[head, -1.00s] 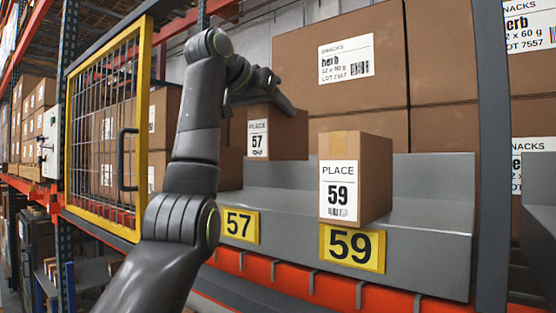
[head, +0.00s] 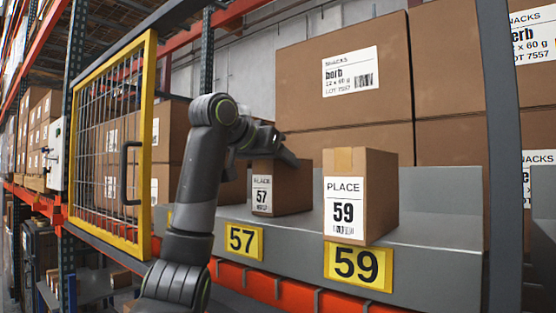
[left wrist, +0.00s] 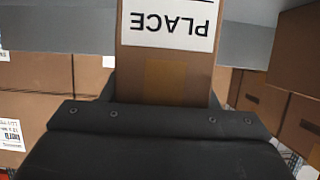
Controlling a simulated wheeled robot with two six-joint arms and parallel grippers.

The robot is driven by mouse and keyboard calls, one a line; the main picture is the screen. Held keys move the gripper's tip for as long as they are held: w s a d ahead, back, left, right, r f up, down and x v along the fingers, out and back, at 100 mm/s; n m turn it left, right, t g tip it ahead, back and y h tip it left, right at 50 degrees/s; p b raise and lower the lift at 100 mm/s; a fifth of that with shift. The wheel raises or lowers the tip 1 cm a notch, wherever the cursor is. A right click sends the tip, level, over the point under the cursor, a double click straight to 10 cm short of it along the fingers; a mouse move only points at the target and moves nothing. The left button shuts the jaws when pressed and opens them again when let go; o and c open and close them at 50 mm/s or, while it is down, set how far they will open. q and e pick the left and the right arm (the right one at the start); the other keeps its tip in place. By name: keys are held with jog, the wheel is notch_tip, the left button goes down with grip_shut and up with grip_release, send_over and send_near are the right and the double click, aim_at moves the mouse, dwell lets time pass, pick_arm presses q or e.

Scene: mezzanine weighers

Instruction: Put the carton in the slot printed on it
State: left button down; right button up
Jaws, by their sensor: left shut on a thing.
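The brown carton labelled PLACE 57 (head: 292,190) is at the grey shelf bay, behind the yellow 57 plate (head: 244,240). My left gripper (head: 273,148) is over its top and shut on it. The carton looks upright; I cannot tell whether its base touches the shelf. My right gripper is not in view.
A second carton marked PLACE 59 (head: 377,197) stands at the yellow 59 plate (head: 358,267), to the right. Large herb cartons (head: 440,75) stand behind the grey shelf (head: 440,235). A yellow-framed mesh gate (head: 147,130) stands left of my arm, and a grey post (head: 500,150) rises at right.

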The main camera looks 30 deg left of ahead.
pick_arm(q)
jog(key=shift+s+d+r, duration=0.1)
jog(key=shift+d, duration=0.05)
jog(key=c, duration=0.5)
grip_release()
jog(key=shift+f, duration=0.2)
jog(key=shift+r, duration=0.1)
jog(key=shift+r, duration=0.2)
jog(key=shift+b+v, duration=5.95)
jog(key=shift+v, duration=0.05)
jog(key=shift+f, duration=0.1)
